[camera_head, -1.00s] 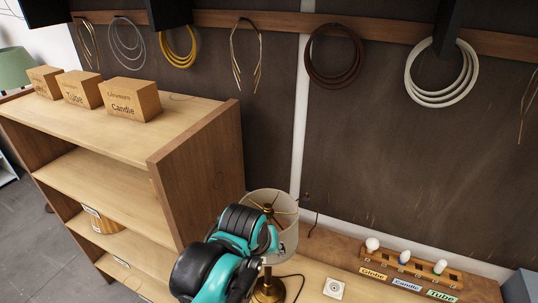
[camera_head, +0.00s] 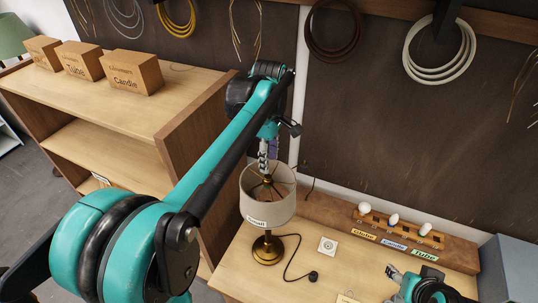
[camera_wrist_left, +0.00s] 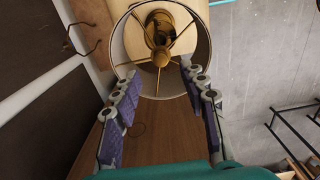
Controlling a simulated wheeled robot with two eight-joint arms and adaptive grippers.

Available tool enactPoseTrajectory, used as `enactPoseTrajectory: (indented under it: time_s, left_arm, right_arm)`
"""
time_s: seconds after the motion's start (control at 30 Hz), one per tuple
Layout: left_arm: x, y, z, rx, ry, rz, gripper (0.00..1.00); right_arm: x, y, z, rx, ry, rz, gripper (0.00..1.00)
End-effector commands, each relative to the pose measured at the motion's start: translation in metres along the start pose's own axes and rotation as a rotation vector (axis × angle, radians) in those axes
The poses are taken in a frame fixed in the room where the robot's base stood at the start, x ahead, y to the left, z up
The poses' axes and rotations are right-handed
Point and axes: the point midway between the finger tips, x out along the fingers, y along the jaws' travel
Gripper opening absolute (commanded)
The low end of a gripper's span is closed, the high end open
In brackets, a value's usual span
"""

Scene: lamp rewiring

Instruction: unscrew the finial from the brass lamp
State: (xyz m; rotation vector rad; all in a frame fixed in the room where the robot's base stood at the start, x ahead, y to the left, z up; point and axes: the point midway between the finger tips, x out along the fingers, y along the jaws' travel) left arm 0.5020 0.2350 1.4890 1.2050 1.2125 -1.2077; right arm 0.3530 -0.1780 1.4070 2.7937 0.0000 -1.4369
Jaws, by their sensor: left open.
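The brass lamp (camera_head: 266,247) stands upright on the workbench, with a cream drum shade open at the top. In the left wrist view I look down into the shade. The finial (camera_wrist_left: 161,58) is a round brass knob at the centre, where the shade's thin spokes meet. My left gripper (camera_head: 264,156) is above the shade, pointing down. In the left wrist view its open fingers (camera_wrist_left: 161,71) reach toward the shade's rim, on either side of the finial, with nothing between them.
A wooden shelf unit (camera_head: 185,135) with labelled boxes stands left of the lamp. A cord (camera_head: 291,265) with a plug lies beside the base. Cable coils (camera_head: 440,50) hang on the dark wall.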

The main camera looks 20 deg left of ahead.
Motion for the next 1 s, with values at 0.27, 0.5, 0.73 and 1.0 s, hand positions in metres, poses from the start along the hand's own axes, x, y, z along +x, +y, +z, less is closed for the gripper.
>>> enactPoseTrajectory:
  time_s: [0.27, 0.5, 0.73, 1.0]
  left_arm:
    - [0.042, 0.000, 0.000, 0.003, 0.000, 0.001, 0.43]
    - [0.067, 0.000, 0.000, 0.004, 0.000, 0.002, 0.43]
    - [0.071, -0.001, 0.000, 0.004, 0.000, 0.002, 0.43]
    - [0.071, -0.001, 0.000, 0.004, 0.000, 0.002, 0.00]
  right_arm:
    - [-0.006, 0.000, -0.004, 0.000, 0.000, 0.000, 0.54]
    - [-0.009, 0.000, -0.006, 0.000, 0.000, 0.000, 0.54]
    - [-0.009, 0.000, -0.006, 0.000, 0.000, 0.000, 0.54]
    - [-0.009, 0.000, -0.006, 0.000, 0.000, 0.000, 0.54]
